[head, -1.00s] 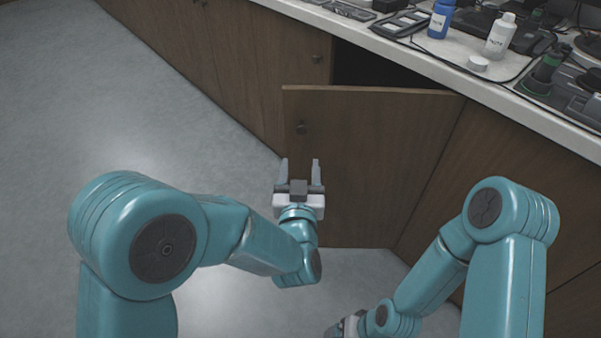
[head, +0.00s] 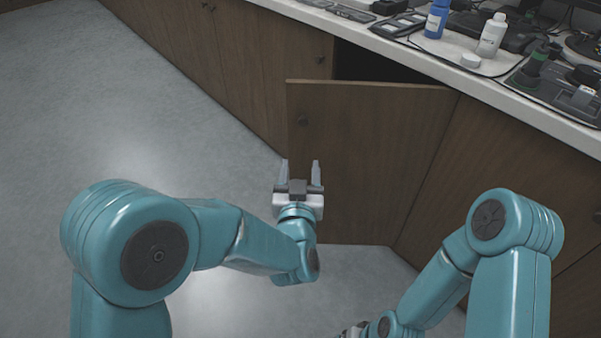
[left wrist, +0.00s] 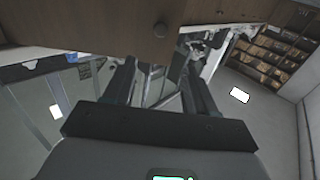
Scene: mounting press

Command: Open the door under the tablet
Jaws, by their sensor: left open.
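The brown wooden cabinet door (head: 370,150) stands partly open, its free edge swung out from the counter, with a dark gap above it. Its small dark round knob (head: 303,120) is near the top of the free edge. My left gripper (head: 300,168) is open and empty, below the knob in the picture. In the left wrist view, the door (left wrist: 100,25) fills the top, with the knob (left wrist: 160,30) above the open fingers (left wrist: 160,78) and apart from them. The dark tablet (head: 398,25) lies on the counter above. My right gripper (head: 352,331) is mostly cut off at the bottom edge.
The white counter (head: 560,130) carries a blue bottle (head: 437,19), a white bottle (head: 491,36), a white cap (head: 470,61) and lab equipment. Other closed cabinet doors (head: 250,60) flank the open one. The grey floor (head: 90,110) at left is clear.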

